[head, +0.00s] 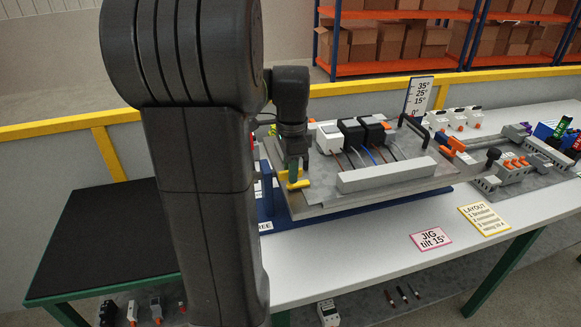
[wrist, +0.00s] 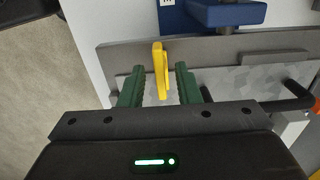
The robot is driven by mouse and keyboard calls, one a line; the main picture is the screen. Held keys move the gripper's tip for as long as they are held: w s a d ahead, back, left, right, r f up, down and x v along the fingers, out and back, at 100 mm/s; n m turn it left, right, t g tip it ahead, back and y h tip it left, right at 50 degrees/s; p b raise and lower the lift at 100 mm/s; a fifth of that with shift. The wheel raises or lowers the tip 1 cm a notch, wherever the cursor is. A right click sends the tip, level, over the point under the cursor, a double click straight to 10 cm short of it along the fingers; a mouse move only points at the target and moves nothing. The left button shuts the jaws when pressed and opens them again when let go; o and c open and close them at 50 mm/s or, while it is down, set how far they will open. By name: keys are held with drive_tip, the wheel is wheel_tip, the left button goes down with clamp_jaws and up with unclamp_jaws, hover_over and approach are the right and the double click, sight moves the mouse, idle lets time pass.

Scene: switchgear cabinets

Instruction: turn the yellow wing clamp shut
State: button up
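The yellow wing clamp (head: 299,184) is at the left end of the tilted grey jig plate (head: 395,185). In the wrist view the clamp's yellow wing (wrist: 160,68) stands between the two green fingers of my gripper (wrist: 159,86). Clear gaps show on both sides of the wing, so my gripper is open and not touching it there. In the head view my gripper (head: 295,170) points down at the clamp and hides part of it.
Breakers and wires (head: 365,133) sit on the plate right of my gripper, behind a grey duct (head: 387,175). A black handle (head: 414,130) and an angle scale (head: 419,96) rise at its far right. A black mat (head: 105,240) at left is clear.

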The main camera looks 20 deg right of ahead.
wheel_tip(320, 180, up, 14)
drive_tip(key=shift+b, duration=0.35)
idle(0.4)
drive_tip(key=shift+s+f, duration=0.1)
drive_tip(key=shift+f, duration=0.1)
wheel_tip(320, 180, down, 14)
drive_tip(key=shift+r+p, duration=0.15)
drive_tip(key=shift+p, duration=0.15)
drive_tip(key=shift+r, duration=0.1)
idle(0.5)
